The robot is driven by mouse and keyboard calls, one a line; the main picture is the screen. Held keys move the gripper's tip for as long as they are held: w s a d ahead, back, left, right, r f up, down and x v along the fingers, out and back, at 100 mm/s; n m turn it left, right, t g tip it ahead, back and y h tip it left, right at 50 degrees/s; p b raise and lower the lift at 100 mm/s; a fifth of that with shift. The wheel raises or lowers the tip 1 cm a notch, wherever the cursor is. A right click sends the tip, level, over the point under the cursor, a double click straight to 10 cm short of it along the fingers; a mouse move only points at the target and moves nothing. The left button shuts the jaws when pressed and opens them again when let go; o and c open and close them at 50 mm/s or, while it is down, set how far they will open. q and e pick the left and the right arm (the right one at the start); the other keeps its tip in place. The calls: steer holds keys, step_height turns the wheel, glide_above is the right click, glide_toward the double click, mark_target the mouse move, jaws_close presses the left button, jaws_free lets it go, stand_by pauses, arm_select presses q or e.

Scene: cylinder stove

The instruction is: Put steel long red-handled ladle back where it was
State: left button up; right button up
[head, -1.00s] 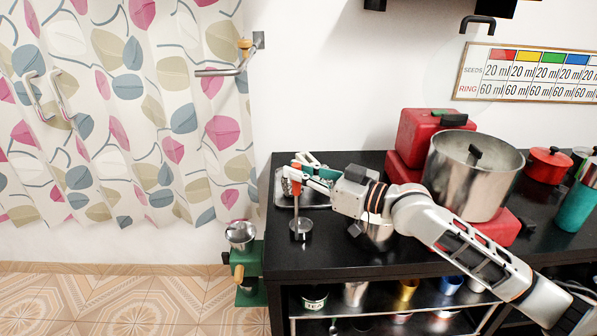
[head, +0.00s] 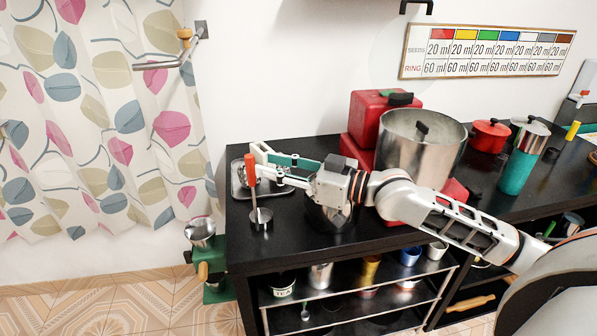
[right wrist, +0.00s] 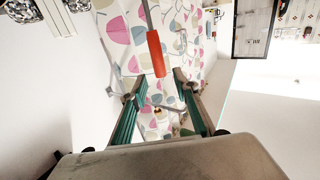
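The steel ladle with the long red handle (head: 250,168) is upright near the left end of the black table, its round steel bowl (head: 261,218) low at the tabletop. I cannot tell whether the bowl touches the table. My right gripper (head: 268,165) is open, its fingers spread apart close to the handle from the right. In the right wrist view the red handle (right wrist: 156,53) shows between and just beyond the spread fingertips (right wrist: 158,80), with a gap on both sides. My left gripper is out of view.
A metal tray (head: 240,186) lies behind the ladle on the black table (head: 300,240). A big steel pot (head: 420,150) and red canisters (head: 385,110) stand to the right. A green grinder (head: 214,285) is below left. A wall rod (head: 160,67) is beside the curtain.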

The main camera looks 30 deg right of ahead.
steer(key=v, duration=0.6)
steer(key=shift+s, duration=0.15)
steer(key=shift+d, duration=0.1)
stand_by(0.3)
